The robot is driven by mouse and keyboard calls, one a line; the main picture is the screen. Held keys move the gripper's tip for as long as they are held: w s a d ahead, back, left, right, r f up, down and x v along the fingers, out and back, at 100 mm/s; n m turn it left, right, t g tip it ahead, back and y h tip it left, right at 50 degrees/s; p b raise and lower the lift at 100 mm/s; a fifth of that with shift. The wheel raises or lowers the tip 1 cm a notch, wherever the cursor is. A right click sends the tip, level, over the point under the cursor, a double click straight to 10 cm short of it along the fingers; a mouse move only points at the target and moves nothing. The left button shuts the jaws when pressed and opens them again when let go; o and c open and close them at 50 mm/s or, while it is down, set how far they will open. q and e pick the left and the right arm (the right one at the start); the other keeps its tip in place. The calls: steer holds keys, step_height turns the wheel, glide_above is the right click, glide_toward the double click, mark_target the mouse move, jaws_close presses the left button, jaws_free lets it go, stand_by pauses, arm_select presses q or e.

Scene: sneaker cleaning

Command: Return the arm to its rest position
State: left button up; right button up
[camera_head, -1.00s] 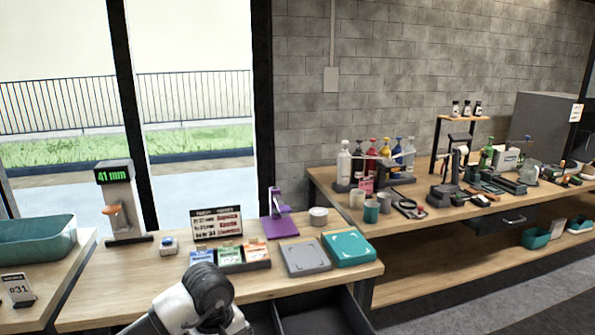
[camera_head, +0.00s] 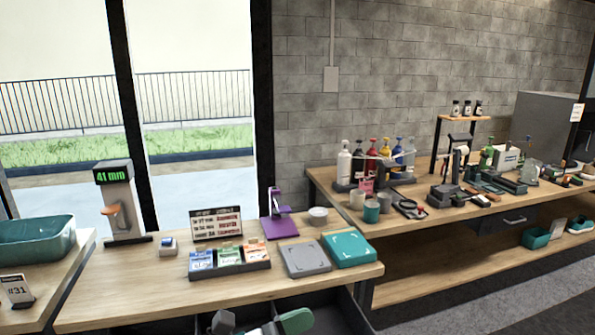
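A piece of my arm (camera_head: 222,322) shows low at the bottom edge of the head view, in front of the wooden counter. It is dark grey and cut off by the frame. Beside it is a rounded green piece (camera_head: 297,320) with pale and dark parts to its left. I cannot tell whether this is part of my arm or a separate object. No fingertips of either gripper can be made out.
The wooden counter (camera_head: 140,290) holds a display stand (camera_head: 119,200), colored cards (camera_head: 230,258), a purple stand (camera_head: 279,215), a grey pad (camera_head: 305,258) and a teal pad (camera_head: 348,247). The open drawer (camera_head: 340,312) sticks out below. A workbench with bottles stands right.

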arm_select(q)
steer(key=w+a+f+n+t+y, duration=0.15)
steer(key=a+n+t+y, duration=0.5)
steer(key=n, duration=0.75)
steer(key=w+a+n+t+y, duration=0.2)
steer(key=a+n+t+y, duration=0.5)
steer(key=n, duration=0.6)
steer(key=s+a+f+n+g+y, duration=0.3)
steer(key=a+f+n+y, duration=0.3)
steer(key=n, duration=0.3)
steer(key=s+a+f+n+g, duration=0.3)
steer(key=s+f+n+g, duration=0.9)
steer(key=s+f, duration=0.6)
step_height(320, 180, down, 23)
steer(key=s+m+g, duration=0.2)
steer(key=g, duration=0.1)
steer(key=s+a+f+b, duration=0.1)
steer(key=s+a+f, duration=0.1)
steer(key=s+f, duration=1.5)
steer(key=shift+a+f+g, duration=0.2)
steer(key=shift+a+g, duration=0.15)
steer(key=shift+w+y, duration=0.1)
steer(key=shift+y, duration=0.15)
